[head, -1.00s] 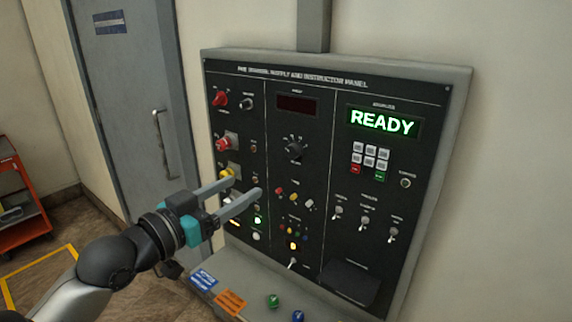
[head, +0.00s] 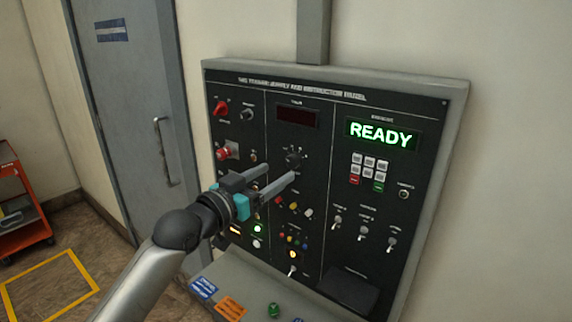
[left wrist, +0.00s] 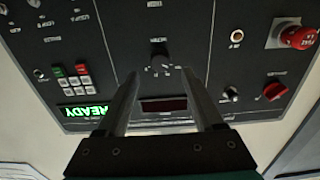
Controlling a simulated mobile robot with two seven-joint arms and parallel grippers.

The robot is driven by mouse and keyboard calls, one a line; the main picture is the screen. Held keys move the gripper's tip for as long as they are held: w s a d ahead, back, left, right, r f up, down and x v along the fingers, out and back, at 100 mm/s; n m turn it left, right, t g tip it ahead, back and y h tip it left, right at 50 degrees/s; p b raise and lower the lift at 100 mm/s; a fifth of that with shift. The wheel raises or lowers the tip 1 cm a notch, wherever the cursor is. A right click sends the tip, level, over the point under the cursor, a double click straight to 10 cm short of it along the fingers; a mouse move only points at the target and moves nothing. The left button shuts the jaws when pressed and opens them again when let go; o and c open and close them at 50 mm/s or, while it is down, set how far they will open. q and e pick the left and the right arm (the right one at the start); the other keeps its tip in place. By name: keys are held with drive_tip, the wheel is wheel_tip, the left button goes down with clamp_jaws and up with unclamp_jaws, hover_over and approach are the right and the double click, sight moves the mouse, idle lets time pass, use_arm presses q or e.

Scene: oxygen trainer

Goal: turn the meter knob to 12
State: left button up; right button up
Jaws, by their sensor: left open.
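The meter knob (head: 294,155) is a black knob with a pointer, in the middle column of the dark panel below an unlit display (head: 297,117). In the left wrist view, which is upside down, the knob (left wrist: 159,50) shows beyond the gap between the fingers, with tick marks around it. The numbers are too small to read. My left gripper (head: 273,165) is open and empty, its two grey fingers pointing at the panel just left of and below the knob. I cannot see any contact with the knob. My right gripper is not in view.
The panel has a green READY screen (head: 380,134) and a keypad (head: 369,168) at right. A red knob (head: 221,108) and a red button (head: 224,153) are at left. Several small buttons and switches lie below the knob. A grey ledge (head: 250,285) juts out underneath.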

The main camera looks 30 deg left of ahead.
sight(291, 164)
use_arm(q)
drive_tip(key=shift+w+d, duration=0.15)
drive_tip(key=shift+w, duration=1.15)
drive_tip(key=shift+w+d, duration=0.1)
drive_tip(key=shift+w, duration=1.2)
clamp_jaws()
